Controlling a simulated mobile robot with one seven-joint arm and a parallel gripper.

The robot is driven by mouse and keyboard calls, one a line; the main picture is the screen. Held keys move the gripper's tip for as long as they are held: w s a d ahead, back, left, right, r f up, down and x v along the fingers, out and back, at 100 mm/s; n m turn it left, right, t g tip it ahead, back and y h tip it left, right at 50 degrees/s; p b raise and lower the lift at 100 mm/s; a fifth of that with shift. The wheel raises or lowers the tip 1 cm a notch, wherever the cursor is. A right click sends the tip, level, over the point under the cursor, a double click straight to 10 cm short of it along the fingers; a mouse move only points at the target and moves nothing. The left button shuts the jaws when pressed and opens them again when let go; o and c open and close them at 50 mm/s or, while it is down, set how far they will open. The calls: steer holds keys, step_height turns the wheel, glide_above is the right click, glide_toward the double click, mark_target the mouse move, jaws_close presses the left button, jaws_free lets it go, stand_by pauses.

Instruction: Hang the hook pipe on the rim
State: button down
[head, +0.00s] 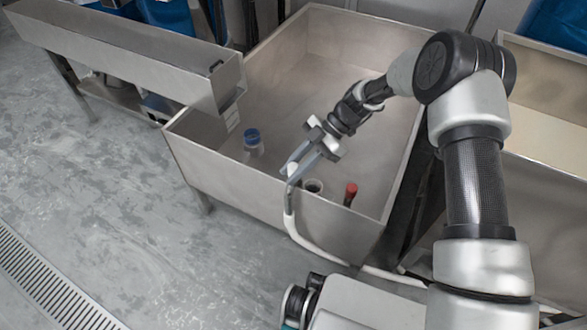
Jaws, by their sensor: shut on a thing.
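The hook pipe (290,205) is a pale, bent pipe at the front wall of a large metal tub. My gripper (289,172) is shut on its upper end, just above the front rim (235,159). The pipe runs down in front of the tub's outer wall, then curves to the right toward the floor. The fingers partly cover its upper end, so I cannot tell whether the hook is over the rim or touching it.
Inside the tub stand a blue-capped bottle (252,141), a dark round opening (313,186) and a red-topped item (351,190). A metal chute (150,55) reaches over the tub's left edge. Another metal tub (545,95) stands at right. Floor at left is clear, with a drain grate (45,285).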

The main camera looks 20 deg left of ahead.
steer(key=c, duration=1.4)
jaws_free()
steer(key=shift+c, duration=0.2)
steer(key=p+v, duration=0.3)
steer(key=v, duration=1.5)
steer(key=s+d+r+m+t+h, duration=0.2)
steer(key=d+r+m+t, duration=0.3)
steer(key=r, duration=0.7)
steer(key=s+d+r+m+t+h, duration=0.3)
steer(key=s+d+r+m+t, duration=0.2)
steer(key=s+d+r+m, duration=0.9)
steer(key=s+d+f+m+t+h, duration=0.1)
steer(key=s+d+f+m+t, duration=0.2)
steer(key=s+d+m, duration=0.45)
step_height(320, 180, up, 25)
steer(key=s+m+p, duration=0.1)
steer(key=p, duration=2.4)
steer(key=shift+f, duration=0.1)
